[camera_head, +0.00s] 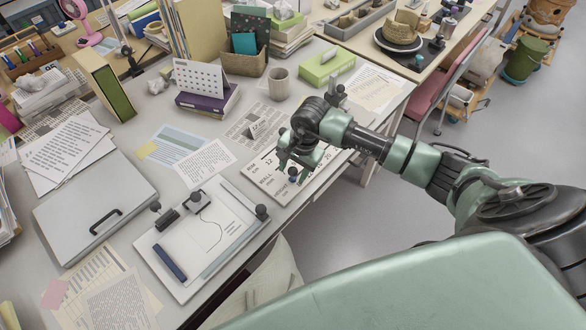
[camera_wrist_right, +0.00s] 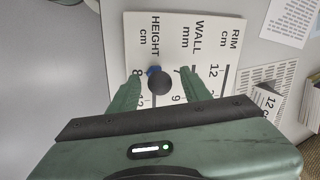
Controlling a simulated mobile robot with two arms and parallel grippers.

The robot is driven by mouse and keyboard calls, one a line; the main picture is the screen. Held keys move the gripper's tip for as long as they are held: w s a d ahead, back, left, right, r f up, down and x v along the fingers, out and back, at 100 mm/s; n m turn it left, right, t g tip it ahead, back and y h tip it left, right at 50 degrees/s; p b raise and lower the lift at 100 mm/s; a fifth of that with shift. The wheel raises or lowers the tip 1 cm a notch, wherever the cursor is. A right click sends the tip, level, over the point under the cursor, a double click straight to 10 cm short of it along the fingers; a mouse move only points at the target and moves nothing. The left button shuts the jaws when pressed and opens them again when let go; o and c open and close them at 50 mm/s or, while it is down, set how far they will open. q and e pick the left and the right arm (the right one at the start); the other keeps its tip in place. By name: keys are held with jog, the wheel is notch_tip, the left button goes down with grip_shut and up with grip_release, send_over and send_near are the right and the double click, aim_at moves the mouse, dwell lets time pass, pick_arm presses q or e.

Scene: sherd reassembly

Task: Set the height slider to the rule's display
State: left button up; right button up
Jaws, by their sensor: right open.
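The white slider board (camera_head: 268,180) lies near the table's front edge, printed with RIM, WALL and HEIGHT scales. It also shows in the right wrist view (camera_wrist_right: 138,30). A dark round knob with a blue base (camera_wrist_right: 159,82) sits by the HEIGHT column, near the printed 8; it shows in the head view (camera_head: 292,174). My right gripper (camera_wrist_right: 159,76) is open, with a finger on either side of the knob; contact is not clear. It covers part of the board in the head view (camera_head: 300,160). A small tent card (camera_head: 257,130) behind the board shows figures beginning with 12.
A drawing board (camera_head: 215,265) with dark knobs and a blue bar lies left of the slider board. A grey mug (camera_head: 279,83), a green box (camera_head: 327,66) and printed papers (camera_head: 205,163) stand or lie behind it. The floor is beyond the front edge.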

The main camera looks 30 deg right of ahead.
jog(key=shift+f, duration=0.25)
jog(key=c, duration=1)
grip_shut()
jog(key=shift+w+r, duration=0.1)
jog(key=shift+w, duration=0.1)
